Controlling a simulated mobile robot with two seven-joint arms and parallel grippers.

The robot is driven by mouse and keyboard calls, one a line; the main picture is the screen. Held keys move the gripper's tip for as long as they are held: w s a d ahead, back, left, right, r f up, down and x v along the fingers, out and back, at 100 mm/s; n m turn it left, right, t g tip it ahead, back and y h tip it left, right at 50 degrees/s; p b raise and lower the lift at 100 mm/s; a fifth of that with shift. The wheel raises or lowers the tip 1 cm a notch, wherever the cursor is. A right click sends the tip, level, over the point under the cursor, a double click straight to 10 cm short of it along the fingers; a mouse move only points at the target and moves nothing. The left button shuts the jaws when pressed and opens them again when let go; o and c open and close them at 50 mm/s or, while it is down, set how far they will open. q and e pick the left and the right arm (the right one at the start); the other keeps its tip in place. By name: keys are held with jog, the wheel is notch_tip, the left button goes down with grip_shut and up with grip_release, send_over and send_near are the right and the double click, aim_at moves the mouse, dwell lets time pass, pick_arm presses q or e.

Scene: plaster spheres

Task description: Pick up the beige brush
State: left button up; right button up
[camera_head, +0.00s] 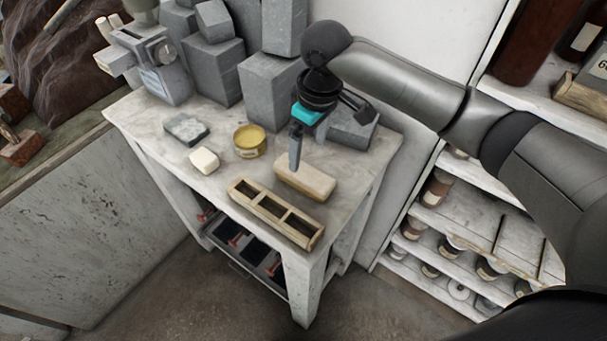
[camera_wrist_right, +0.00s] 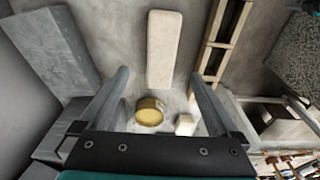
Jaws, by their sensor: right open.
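The beige brush (camera_head: 305,181), an oblong pale block, lies on the worktable beside the wooden compartment box. It also shows in the wrist view, top centre (camera_wrist_right: 163,48), lying lengthwise beyond my fingertips. My right gripper (camera_head: 295,160) is above the table near the brush's upper left end. In the wrist view its two fingers (camera_wrist_right: 159,76) stand wide apart with nothing between their tips. The gripper is apart from the brush as far as I can tell. Bristles cannot be made out. My left gripper is not in view.
The wooden compartment box (camera_head: 276,214) lies near the table's front edge. A yellow tin (camera_head: 249,141), a small white block (camera_head: 204,160) and a grey slab (camera_head: 186,129) are to the left. Grey stone blocks (camera_head: 268,90) stand behind. Shelves with jars (camera_head: 437,190) are at right.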

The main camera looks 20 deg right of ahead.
aim_at(304, 171)
jog(key=f, duration=0.3)
jog(key=shift+w+a, duration=0.15)
jog(key=shift+w, duration=0.05)
jog(key=shift+f, duration=0.9)
jog(key=f, duration=0.4)
jog(key=shift+w+a+f, duration=0.1)
jog(key=shift+a+f, duration=0.15)
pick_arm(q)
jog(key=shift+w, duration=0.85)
pick_arm(e)
jog(key=c, duration=0.5)
grip_shut()
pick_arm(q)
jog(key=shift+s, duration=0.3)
pick_arm(e)
jog(key=shift+r, duration=0.15)
